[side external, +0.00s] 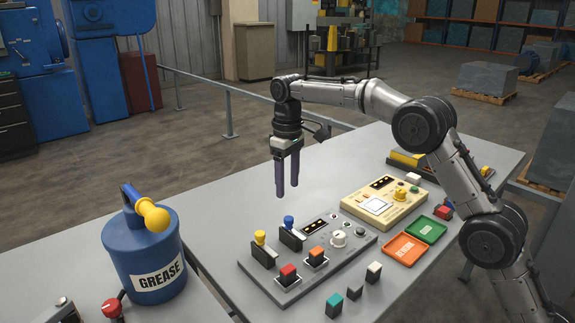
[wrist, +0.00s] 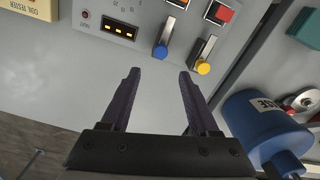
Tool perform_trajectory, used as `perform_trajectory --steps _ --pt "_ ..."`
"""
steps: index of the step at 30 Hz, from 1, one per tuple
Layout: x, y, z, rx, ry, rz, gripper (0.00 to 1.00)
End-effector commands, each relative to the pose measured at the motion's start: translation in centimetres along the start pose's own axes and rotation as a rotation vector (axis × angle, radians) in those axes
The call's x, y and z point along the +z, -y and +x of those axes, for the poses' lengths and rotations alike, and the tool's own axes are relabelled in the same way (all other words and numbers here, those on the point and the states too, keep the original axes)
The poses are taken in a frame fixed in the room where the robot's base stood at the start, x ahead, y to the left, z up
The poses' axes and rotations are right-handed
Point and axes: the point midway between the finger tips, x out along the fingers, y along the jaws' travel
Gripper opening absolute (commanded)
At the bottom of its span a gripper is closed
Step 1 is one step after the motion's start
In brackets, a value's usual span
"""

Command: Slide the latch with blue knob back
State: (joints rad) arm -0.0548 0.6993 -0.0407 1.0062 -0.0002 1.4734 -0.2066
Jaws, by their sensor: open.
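The latch with the blue knob (side external: 288,221) stands on the grey control panel (side external: 349,262), near its back edge. In the wrist view the blue knob (wrist: 160,52) sits at the panel's edge, with its metal slide above it. The latch with the yellow knob (side external: 259,236) is beside it, and it shows to the right of the blue one in the wrist view (wrist: 204,68). My gripper (side external: 287,193) is open and empty, with purple fingers pointing down. It is above the table, behind the panel and apart from the blue knob. In the wrist view the fingertips (wrist: 158,75) are below the knob.
A red button (side external: 288,270) and an orange button (side external: 317,254) are on the panel's front. A cream tester (side external: 383,202) and green and orange trays (side external: 404,249) lie to the right. A blue grease can (side external: 150,262) stands at left. The table behind the panel is clear.

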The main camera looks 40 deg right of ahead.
Motion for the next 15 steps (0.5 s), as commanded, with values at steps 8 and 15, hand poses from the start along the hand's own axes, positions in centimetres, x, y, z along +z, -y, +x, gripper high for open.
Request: perform_trajectory --steps 8,15 --pt "-0.1 0.0 -4.1 0.001 -0.002 0.000 0.61" --pt "0.0 0.0 -4.9 0.000 -0.001 0.000 0.61"
